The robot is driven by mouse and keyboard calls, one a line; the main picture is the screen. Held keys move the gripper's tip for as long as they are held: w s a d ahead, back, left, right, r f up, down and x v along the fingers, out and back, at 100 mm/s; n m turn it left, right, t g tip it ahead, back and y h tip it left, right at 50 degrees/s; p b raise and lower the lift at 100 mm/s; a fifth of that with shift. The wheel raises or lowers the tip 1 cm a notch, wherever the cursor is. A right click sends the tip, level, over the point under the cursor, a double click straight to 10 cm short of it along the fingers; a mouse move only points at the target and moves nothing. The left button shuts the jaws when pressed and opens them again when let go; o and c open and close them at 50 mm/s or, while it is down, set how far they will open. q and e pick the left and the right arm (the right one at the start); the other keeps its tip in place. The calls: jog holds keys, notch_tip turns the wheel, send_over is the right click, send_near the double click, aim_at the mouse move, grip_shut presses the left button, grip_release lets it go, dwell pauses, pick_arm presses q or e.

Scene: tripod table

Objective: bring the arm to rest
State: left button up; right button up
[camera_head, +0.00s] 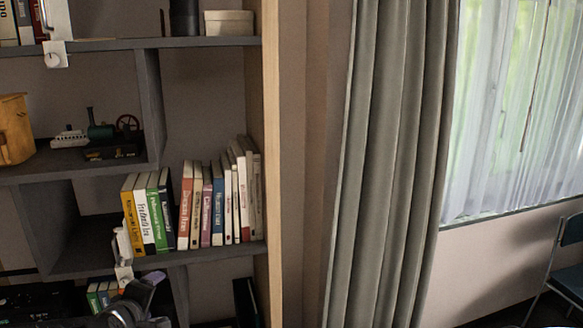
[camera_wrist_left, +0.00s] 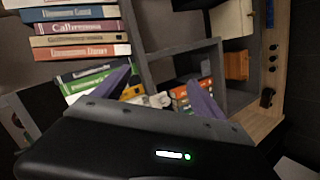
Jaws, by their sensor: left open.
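My left gripper (camera_head: 140,298) shows dark and partly cut off at the bottom left of the head view, in front of the lower bookshelf. In the left wrist view its two purplish fingers stand apart, with a gap between the fingertips (camera_wrist_left: 160,88). It is open, and I see nothing held in it. Shelf compartments and books show beyond the fingers. My right gripper is in neither view.
The dark bookshelf (camera_head: 210,254) fills the left, with a row of books (camera_head: 217,208) and a toy steam engine (camera_head: 102,134). A grey curtain (camera_head: 390,150), a window (camera_head: 510,110) and a chair (camera_head: 568,262) are to the right.

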pick_arm(q)
jog(key=s+d+f+m+g+h, duration=0.1)
jog(key=s+d+f+m+g, duration=0.15)
jog(key=d+f, duration=0.4)
jog(key=s+d+f+m+g+h, duration=0.1)
jog(key=s+d+f+m, duration=0.25)
jog(key=f, duration=0.55)
jog(key=s+d+f+m+g+h, duration=0.25)
jog(key=d+f, duration=0.25)
jog(key=f, duration=0.3)
jog(key=s+d+f+m+g, duration=0.1)
jog(key=s+d+f+g, duration=0.1)
jog(key=s+d+f, duration=0.2)
jog(key=s+d+f+m+g+h, duration=0.1)
jog(key=s+d+f, duration=0.3)
jog(key=s, duration=0.7)
jog(key=s+d+f+m+g, duration=0.2)
jog(key=s+d+f+m, duration=0.1)
jog(key=s+d+f, duration=0.2)
jog(key=s+f, duration=0.2)
jog(key=s, duration=0.1)
jog(key=shift+s+g, duration=0.15)
jog(key=shift+g, duration=0.25)
jog(key=shift+d+h, duration=0.1)
jog(key=shift+h, duration=0.15)
